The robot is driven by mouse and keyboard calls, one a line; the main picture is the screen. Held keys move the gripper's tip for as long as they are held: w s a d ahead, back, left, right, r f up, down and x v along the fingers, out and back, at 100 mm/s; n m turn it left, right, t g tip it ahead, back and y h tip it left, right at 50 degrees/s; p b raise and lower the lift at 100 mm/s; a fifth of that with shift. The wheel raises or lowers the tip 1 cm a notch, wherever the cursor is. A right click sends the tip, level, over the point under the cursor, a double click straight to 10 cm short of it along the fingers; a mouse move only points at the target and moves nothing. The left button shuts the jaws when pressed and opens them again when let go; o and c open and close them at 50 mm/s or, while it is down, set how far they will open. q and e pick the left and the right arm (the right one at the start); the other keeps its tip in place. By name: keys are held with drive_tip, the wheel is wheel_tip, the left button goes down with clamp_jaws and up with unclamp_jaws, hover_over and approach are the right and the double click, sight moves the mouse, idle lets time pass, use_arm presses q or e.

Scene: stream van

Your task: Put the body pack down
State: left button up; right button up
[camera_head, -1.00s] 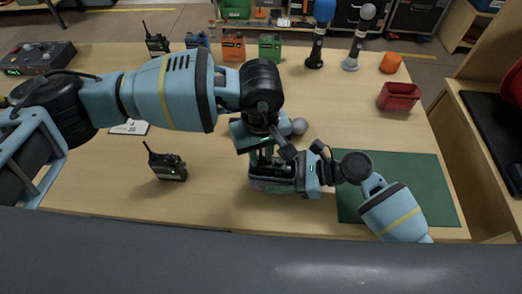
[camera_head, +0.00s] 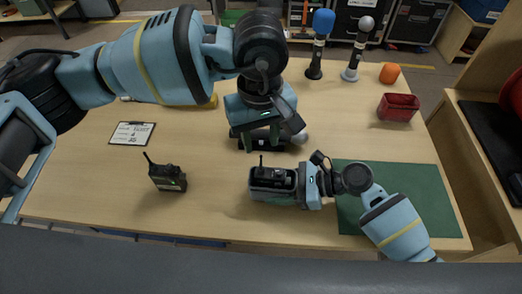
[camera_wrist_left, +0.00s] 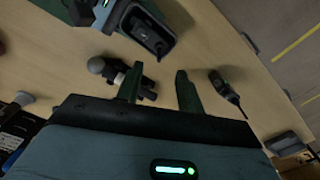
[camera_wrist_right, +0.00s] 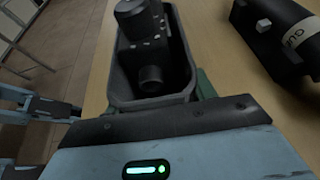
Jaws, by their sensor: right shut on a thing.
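My left gripper (camera_head: 261,143) is open, behind the body pack and above a dark grey-balled microphone (camera_head: 300,138). In the left wrist view its spread fingers (camera_wrist_left: 159,88) show, with the body pack beyond them. Another body pack (camera_head: 168,178) stands on the table at the left.
A green mat (camera_head: 410,195) lies at the right front. A clipboard (camera_head: 132,133) lies at the left. The table's front middle is clear.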

use_arm(q)
drive_tip(key=shift+r, duration=1.4)
use_arm(e)
drive_tip(key=o, duration=1.1)
drive_tip(key=shift+c, duration=0.2)
drive_tip(key=shift+d, duration=0.15)
drive_tip(key=v, duration=1.2)
drive_tip(key=shift+s+f, duration=0.1)
drive_tip(key=shift+s, duration=0.05)
